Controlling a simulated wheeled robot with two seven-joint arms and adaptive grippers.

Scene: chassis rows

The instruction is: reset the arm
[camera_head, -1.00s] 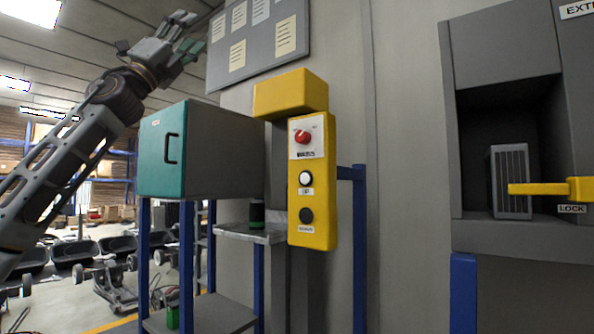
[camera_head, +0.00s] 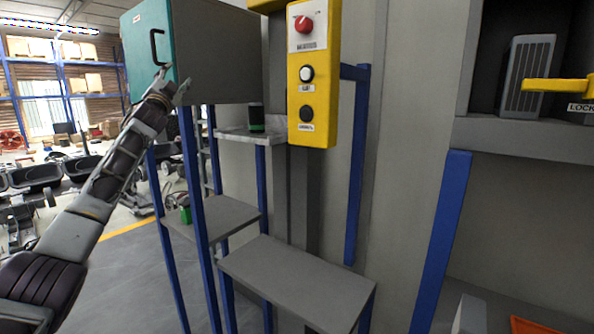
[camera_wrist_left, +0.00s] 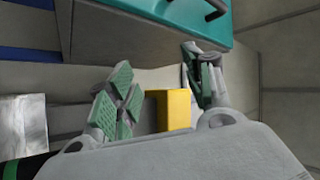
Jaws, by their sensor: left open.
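My left arm comes in from the lower left in the head view. Its gripper (camera_head: 170,84) is in front of the teal door of a grey cabinet (camera_head: 218,50), near the door's lower edge and below the black handle. In the left wrist view the two green-padded fingers (camera_wrist_left: 160,92) are spread wide apart with nothing between them. The teal door (camera_wrist_left: 185,15) and its dark handle show beyond them at the top. I cannot tell whether the gripper touches the cabinet. My right gripper is not in view.
A yellow control box (camera_head: 312,75) with a red knob and buttons is right of the cabinet. Blue posts and grey shelves (camera_head: 295,285) stand below. A grey ribbed block (camera_head: 527,75) sits in a recess at right behind a yellow lever (camera_head: 556,86).

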